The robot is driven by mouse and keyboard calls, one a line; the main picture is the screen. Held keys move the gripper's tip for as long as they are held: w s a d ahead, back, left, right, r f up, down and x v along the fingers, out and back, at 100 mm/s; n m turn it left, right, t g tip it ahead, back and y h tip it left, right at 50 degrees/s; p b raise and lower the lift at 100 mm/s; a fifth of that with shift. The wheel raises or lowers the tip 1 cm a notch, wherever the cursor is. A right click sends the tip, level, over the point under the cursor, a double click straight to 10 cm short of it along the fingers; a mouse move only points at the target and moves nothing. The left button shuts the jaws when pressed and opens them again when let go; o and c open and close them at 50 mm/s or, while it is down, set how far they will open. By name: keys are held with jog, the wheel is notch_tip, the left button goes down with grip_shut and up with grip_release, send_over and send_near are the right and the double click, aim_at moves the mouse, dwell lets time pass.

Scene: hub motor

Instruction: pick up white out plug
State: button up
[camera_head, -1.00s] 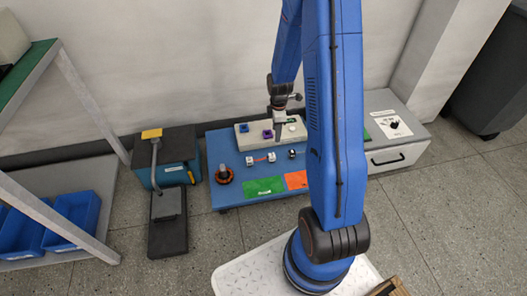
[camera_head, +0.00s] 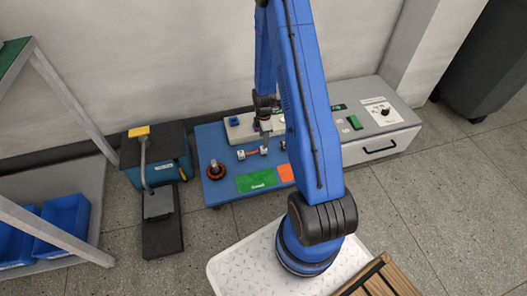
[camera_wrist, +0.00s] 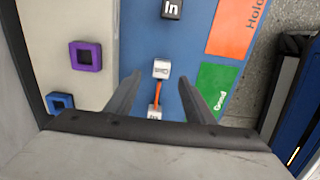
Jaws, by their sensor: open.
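A white plug (camera_wrist: 161,69) with dark lettering, hard to read, lies on the blue table (camera_wrist: 140,20). An orange cable (camera_wrist: 157,92) joins it to a second white plug (camera_wrist: 154,113) nearer the wrist camera. In the head view the pair is small: one white plug (camera_head: 241,155) to the left, the other (camera_head: 264,151) just under my gripper (camera_head: 265,138). In the wrist view my gripper (camera_wrist: 159,77) is open and empty, its fingers on either side of the lettered plug, with gaps on both sides. I cannot tell its height above the plug.
A pale block (camera_wrist: 85,100) with purple (camera_wrist: 86,56) and blue (camera_wrist: 60,103) square sockets stands at left. Green (camera_wrist: 212,88) and orange (camera_wrist: 236,26) mats lie at right. A grey control box (camera_head: 375,130) stands right of the table.

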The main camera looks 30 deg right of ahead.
aim_at(264, 151)
jog(key=shift+s+a+f, duration=0.1)
jog(key=shift+f, duration=2.05)
jog(key=shift+s+a+f, duration=0.1)
jog(key=shift+f, duration=2)
grip_shut()
